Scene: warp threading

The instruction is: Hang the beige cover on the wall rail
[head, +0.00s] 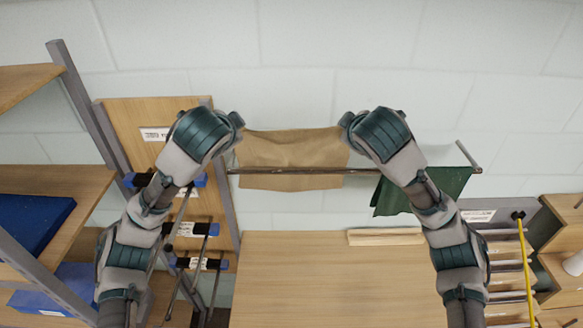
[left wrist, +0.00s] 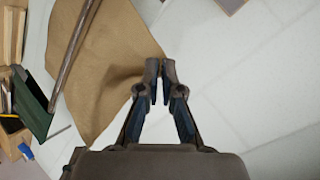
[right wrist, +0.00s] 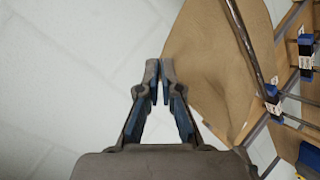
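The beige cover (head: 290,148) is stretched between my two grippers, in front of the white wall. The dark wall rail (head: 318,171) crosses in front of it as seen from the head, with cloth showing above and below the rail. My left gripper (left wrist: 160,68) has its fingertips nearly together at one corner of the cover, which also shows in the left wrist view (left wrist: 115,60). My right gripper (right wrist: 160,68) is pinched at the other corner, and the cover spreads right in the right wrist view (right wrist: 215,60). In the head view, my wrists hide the fingertips.
A dark green cloth (head: 447,185) hangs at the rail's right end, partly behind my right arm. Shelves (head: 50,185) stand left; a rack with a yellow rod (head: 526,265) stands right.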

